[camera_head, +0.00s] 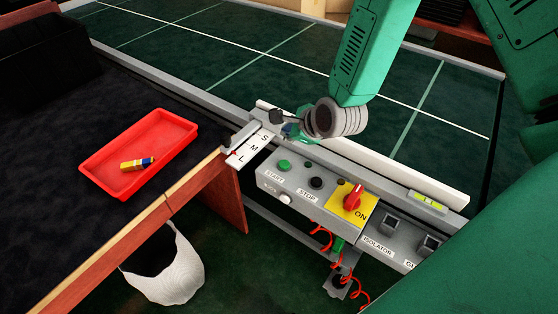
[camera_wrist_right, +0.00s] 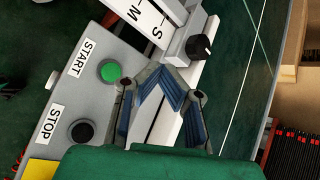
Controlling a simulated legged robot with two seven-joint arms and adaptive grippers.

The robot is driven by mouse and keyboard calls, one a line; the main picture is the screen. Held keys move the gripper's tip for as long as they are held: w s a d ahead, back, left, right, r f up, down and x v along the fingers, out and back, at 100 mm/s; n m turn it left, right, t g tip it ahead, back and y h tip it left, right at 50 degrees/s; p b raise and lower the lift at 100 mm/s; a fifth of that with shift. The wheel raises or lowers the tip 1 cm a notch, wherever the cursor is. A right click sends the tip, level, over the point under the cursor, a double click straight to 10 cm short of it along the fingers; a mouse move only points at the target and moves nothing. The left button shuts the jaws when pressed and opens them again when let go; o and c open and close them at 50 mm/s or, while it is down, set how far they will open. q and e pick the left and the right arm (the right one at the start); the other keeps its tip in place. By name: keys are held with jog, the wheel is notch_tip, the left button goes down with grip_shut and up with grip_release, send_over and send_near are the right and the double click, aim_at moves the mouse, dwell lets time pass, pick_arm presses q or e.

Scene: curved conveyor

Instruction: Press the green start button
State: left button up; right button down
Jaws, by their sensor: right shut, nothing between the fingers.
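The green start button (camera_head: 284,165) sits on the grey control panel (camera_head: 262,178), above a START label. It also shows in the right wrist view (camera_wrist_right: 110,71), left of my fingers. My right gripper (camera_head: 291,130) is above and behind the panel, a little beyond the button and apart from it. Its fingers are shut and empty in the wrist view (camera_wrist_right: 163,72). The button is uncovered in both views. My left gripper is in neither view.
A black stop button (camera_head: 316,183) and a red rotary switch (camera_head: 353,197) on yellow are to the right. An S-M-L plate (camera_head: 250,150) is left of the panel. A red tray (camera_head: 104,171) holds a small coloured item. A green conveyor belt (camera_head: 200,50) runs behind.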

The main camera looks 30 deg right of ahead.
aim_at(285, 164)
jog(key=f+b, duration=0.4)
jog(key=f, duration=0.1)
jog(key=f+b, duration=0.2)
jog(key=shift+a+f+b, duration=0.25)
jog(key=shift+f+b, duration=0.05)
jog(key=shift+b, duration=0.05)
pick_arm(q)
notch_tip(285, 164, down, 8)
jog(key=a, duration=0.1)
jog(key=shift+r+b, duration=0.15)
jog(key=shift+b, duration=0.2)
pick_arm(e)
jog(key=shift+a+f, duration=0.4)
jog(key=shift+f, duration=0.1)
jog(key=shift+d, duration=0.1)
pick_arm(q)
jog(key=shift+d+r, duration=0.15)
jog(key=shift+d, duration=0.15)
pick_arm(e)
jog(key=shift+d, duration=0.3)
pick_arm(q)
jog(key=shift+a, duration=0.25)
pick_arm(e)
jog(key=shift+a, duration=0.3)
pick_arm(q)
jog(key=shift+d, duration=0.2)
pick_arm(e)
jog(key=shift+d, duration=0.2)
jog(key=shift+f, duration=0.15)
